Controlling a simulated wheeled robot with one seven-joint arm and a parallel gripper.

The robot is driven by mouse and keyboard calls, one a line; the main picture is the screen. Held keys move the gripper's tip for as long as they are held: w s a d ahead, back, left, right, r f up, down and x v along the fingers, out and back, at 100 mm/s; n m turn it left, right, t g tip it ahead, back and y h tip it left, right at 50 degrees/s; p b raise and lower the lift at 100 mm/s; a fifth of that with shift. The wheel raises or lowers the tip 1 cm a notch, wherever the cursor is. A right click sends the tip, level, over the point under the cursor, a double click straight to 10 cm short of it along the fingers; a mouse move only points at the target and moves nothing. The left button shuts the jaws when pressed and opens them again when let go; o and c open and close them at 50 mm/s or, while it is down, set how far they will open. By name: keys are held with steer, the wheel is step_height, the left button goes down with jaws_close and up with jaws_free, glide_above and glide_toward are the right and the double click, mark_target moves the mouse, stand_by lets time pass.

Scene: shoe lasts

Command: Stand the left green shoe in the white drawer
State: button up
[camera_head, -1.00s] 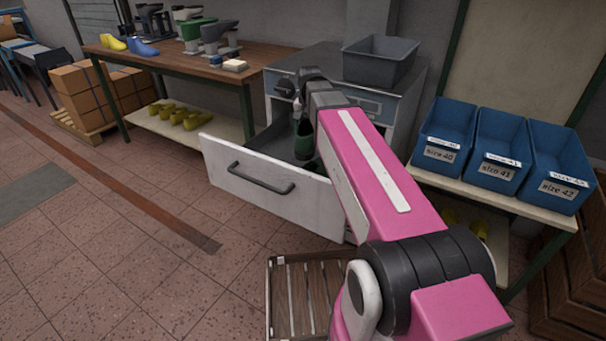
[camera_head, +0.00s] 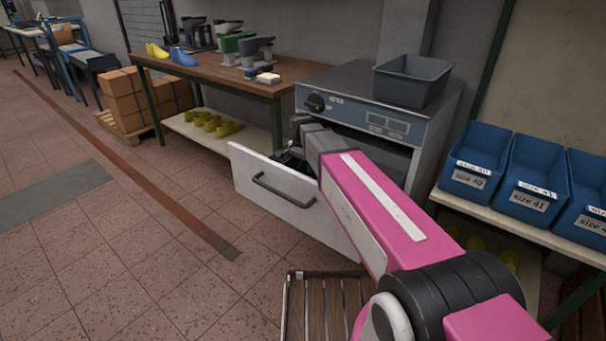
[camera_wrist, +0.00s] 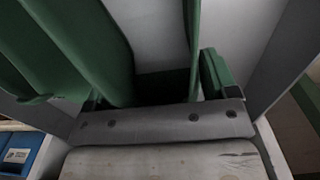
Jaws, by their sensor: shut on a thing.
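The white drawer (camera_head: 245,182) is pulled open below the grey cabinet. My gripper (camera_head: 296,150) reaches down into it near its left back part and is shut on the green shoe (camera_head: 287,159). In the head view only a dark green bit of the shoe shows; the drawer front and my arm hide the rest. In the wrist view, green surfaces of the shoe (camera_wrist: 95,50) fill the upper left, with pale drawer walls (camera_wrist: 262,60) around. I cannot tell whether the shoe touches the drawer floor.
The grey cabinet (camera_head: 350,110) carries a dark grey bin (camera_head: 412,80). A workbench (camera_head: 215,72) with yellow and blue shoes stands left. Blue size bins (camera_head: 530,180) stand on a shelf at right. A wooden slatted crate (camera_head: 325,305) lies below the drawer. The floor at left is clear.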

steer(key=shift+f, duration=1.95)
steer(key=shift+f, duration=0.1)
steer(key=o, duration=1.2)
steer(key=shift+c, duration=0.2)
step_height(320, 180, up, 12)
steer(key=shift+r, duration=0.15)
